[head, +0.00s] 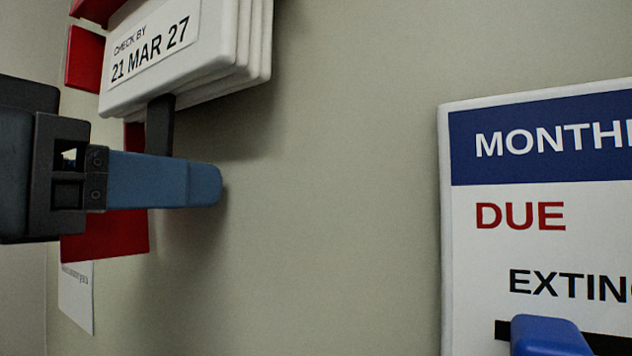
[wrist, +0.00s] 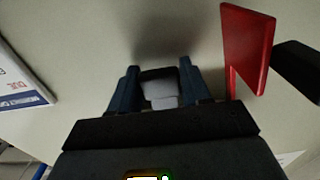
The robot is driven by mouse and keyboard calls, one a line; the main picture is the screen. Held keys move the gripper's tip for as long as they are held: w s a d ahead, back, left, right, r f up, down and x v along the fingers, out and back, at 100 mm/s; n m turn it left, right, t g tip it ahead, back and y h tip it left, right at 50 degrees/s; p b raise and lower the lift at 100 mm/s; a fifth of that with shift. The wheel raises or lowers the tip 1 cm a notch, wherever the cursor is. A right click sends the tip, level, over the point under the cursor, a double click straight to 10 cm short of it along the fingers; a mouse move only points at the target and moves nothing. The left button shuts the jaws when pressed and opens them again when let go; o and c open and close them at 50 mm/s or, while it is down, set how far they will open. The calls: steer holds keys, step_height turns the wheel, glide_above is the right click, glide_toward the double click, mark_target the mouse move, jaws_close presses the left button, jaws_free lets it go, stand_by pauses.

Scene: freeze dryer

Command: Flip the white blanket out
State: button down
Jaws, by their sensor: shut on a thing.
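The white blanket (head: 180,50) appears as a stack of flat white layers at the top left of the head view, with a label reading "CHECK BY 21 MAR 27". A black tab (head: 160,125) hangs from its underside and passes behind my blue finger. My gripper (head: 205,184) reaches in from the left, just below the stack. In the wrist view my gripper (wrist: 160,80) has its two fingers on either side of a small piece with a dark top and a grey face. This appears to be the tab; its held part is hidden in the head view.
Red holder parts (head: 105,236) show behind and below my gripper, and a red plate (wrist: 248,50) stands at its right in the wrist view. A white sign (head: 540,220) with a blue band hangs at the right. Bare wall lies between.

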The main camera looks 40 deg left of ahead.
steer(key=c, duration=0.6)
jaws_free()
steer(key=shift+f, duration=0.25)
steer(key=s+b, duration=0.1)
steer(key=s, duration=0.6)
steer(key=shift+s+d, duration=0.4)
steer(key=shift+d, duration=0.05)
